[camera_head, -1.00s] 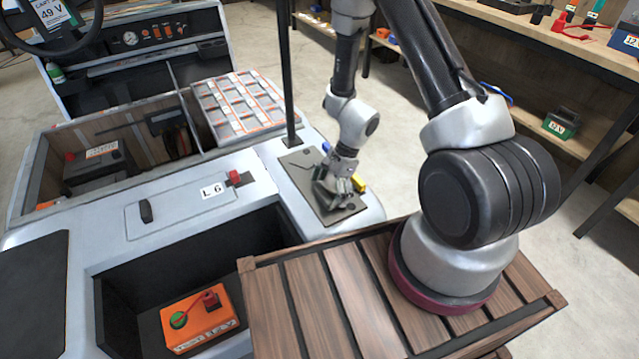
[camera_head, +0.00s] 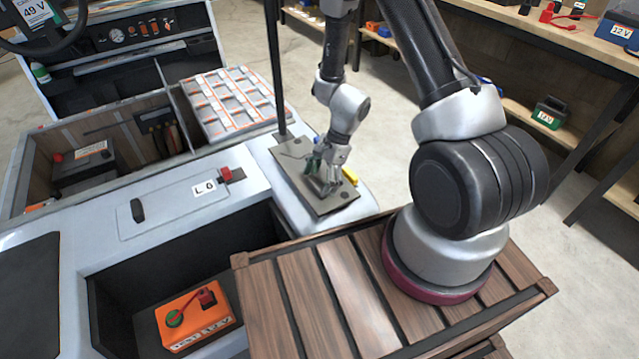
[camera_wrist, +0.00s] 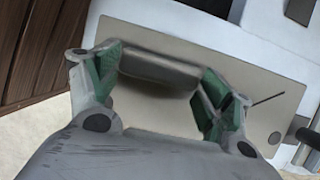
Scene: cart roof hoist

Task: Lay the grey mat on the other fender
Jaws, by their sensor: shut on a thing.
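The grey mat (camera_head: 290,160) is a flat rectangle over the rounded fender (camera_head: 361,194) at the right end of the cart, beside the black roof post. My gripper (camera_head: 326,176) is over the middle of the mat. In the wrist view, the mat (camera_wrist: 255,95) spreads beneath my gripper (camera_wrist: 161,78), whose green fingertips are shut on a raised grey ridge in the mat's middle. I cannot tell whether the mat is touching the fender or slightly above it. A dark flat panel (camera_head: 28,285) covers the cart's surface at the left edge.
A black post (camera_head: 274,70) rises just behind the mat. An open well holds an orange battery box (camera_head: 197,318). A red switch (camera_head: 226,174) and black latch (camera_head: 138,211) stick up from the deck. A slatted wooden crate (camera_head: 300,300) is in front.

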